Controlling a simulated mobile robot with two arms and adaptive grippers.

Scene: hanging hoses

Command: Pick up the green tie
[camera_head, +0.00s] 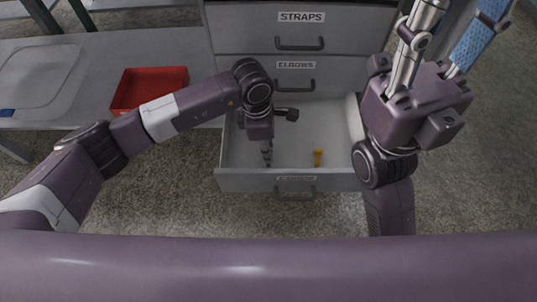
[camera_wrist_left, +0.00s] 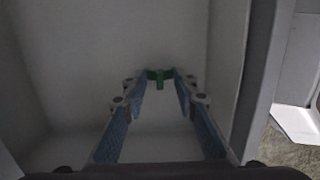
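The green tie (camera_wrist_left: 160,77) shows in the left wrist view as a small T-shaped piece in the drawer, against the pale interior. It lies at or just past the tips of my left gripper (camera_wrist_left: 161,90), whose two blue-padded fingers stand apart on either side of it. I cannot tell whether they touch it. In the head view my left gripper (camera_head: 266,152) points down inside the open drawer (camera_head: 240,180); the green tie does not show there. My right gripper (camera_head: 445,35) is raised at the upper right, fingers spread and empty, tips near or past the frame's top.
A yellow tie (camera_head: 317,157) lies in the same drawer, right of my left gripper. Closed drawers, one labelled STRAPS (camera_head: 301,17), stand above it. A red bin (camera_head: 150,88) and a clear tray (camera_head: 40,80) sit on the grey bench at left.

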